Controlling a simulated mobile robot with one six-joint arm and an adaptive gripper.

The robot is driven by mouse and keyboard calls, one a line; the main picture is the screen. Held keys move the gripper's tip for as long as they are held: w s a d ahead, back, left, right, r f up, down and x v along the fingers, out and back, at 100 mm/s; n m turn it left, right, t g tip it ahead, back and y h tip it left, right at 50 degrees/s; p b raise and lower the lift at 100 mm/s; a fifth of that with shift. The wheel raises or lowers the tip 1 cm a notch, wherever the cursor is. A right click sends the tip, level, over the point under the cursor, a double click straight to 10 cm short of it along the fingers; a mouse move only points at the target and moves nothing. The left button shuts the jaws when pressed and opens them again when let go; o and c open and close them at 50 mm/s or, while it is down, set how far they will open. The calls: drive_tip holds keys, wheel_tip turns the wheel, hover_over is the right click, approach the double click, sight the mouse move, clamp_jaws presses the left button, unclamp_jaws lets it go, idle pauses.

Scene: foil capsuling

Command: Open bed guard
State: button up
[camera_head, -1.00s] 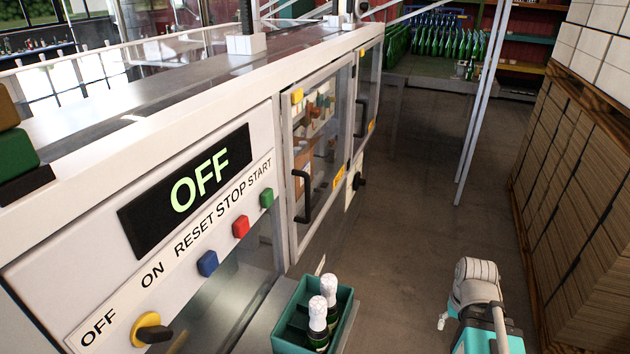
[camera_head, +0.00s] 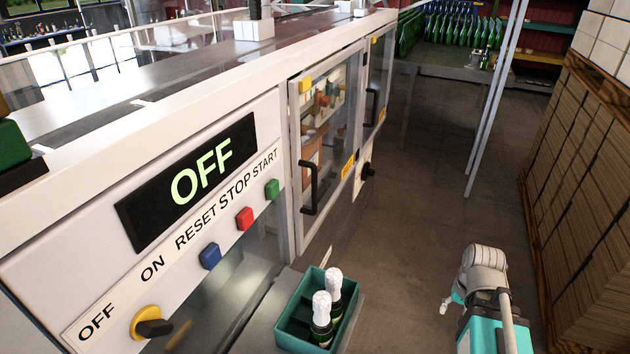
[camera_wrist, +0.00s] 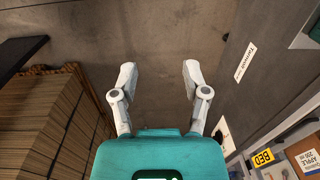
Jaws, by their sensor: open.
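Two clear guard doors in pale frames close the machine's front in the head view: a near door (camera_head: 330,130) and a far door (camera_head: 377,85). Both look shut. The near door has a black upright handle (camera_head: 308,187) and a yellow label too small to read. In the wrist view a yellow label reading BED (camera_wrist: 263,158) shows at the lower right, beside a door panel seen in part. I cannot tell surely which door it marks. My gripper (camera_wrist: 158,75) is open and empty, fingers apart over bare floor, clear of the doors. In the head view my arm stands right of the machine.
A control panel (camera_head: 135,300) shows an OFF display (camera_head: 200,170) and a yellow-black knob (camera_head: 150,322). A green crate (camera_head: 290,338) with two bottles sits below the doors. Stacked cardboard (camera_head: 585,190) stands on the right.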

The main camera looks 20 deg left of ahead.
drive_tip(key=w+a+r+m+y, duration=0.2)
drive_tip(key=w+a+m+y, duration=0.3)
drive_tip(key=a, duration=0.5)
drive_tip(key=w+a+r+m+g+y, duration=0.1)
drive_tip(key=w+a+r+m+y, duration=0.4)
drive_tip(key=a+r, duration=0.3)
drive_tip(key=w+a+r+m+g+y, duration=0.1)
drive_tip(key=w+a+r+m+y, duration=0.5)
drive_tip(key=a+r, duration=0.3)
drive_tip(key=shift+w+a+y, duration=0.6)
drive_tip(key=shift+w+a, duration=0.25)
drive_tip(key=shift+w, duration=0.05)
drive_tip(key=shift+a, duration=0.1)
drive_tip(key=a, duration=0.4)
drive_tip(key=s+a, duration=0.1)
drive_tip(key=a, duration=0.8)
drive_tip(key=shift+s+a, duration=0.25)
drive_tip(key=shift+s, duration=0.05)
clamp_jaws()
